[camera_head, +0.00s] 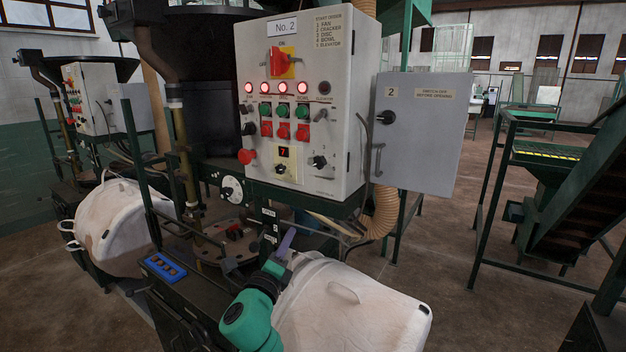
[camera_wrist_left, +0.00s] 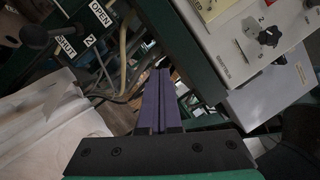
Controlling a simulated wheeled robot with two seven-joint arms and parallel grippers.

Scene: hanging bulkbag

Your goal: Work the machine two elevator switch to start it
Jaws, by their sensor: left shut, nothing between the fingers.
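The machine two control panel (camera_head: 345,45) is a pale grey box labelled "No. 2". At its right end, under a dark lamp (camera_head: 324,88) labelled elevator, is the elevator switch (camera_head: 320,115), a small grey lever. My left gripper (camera_head: 288,238) is below the panel, with purple fingers shut together and empty, pointing up. It is apart from the panel and well below the switch. In the left wrist view the shut fingers (camera_wrist_left: 159,75) point toward the panel's underside; a black selector knob (camera_wrist_left: 268,37) shows there, but not the elevator switch. My right gripper is not in view.
Four other lamps on the panel glow red. A grey box with a "2" (camera_head: 420,125) stands to the panel's right, above a tan hose (camera_head: 383,220). A white bulk bag (camera_head: 345,310) hangs beside my left arm.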

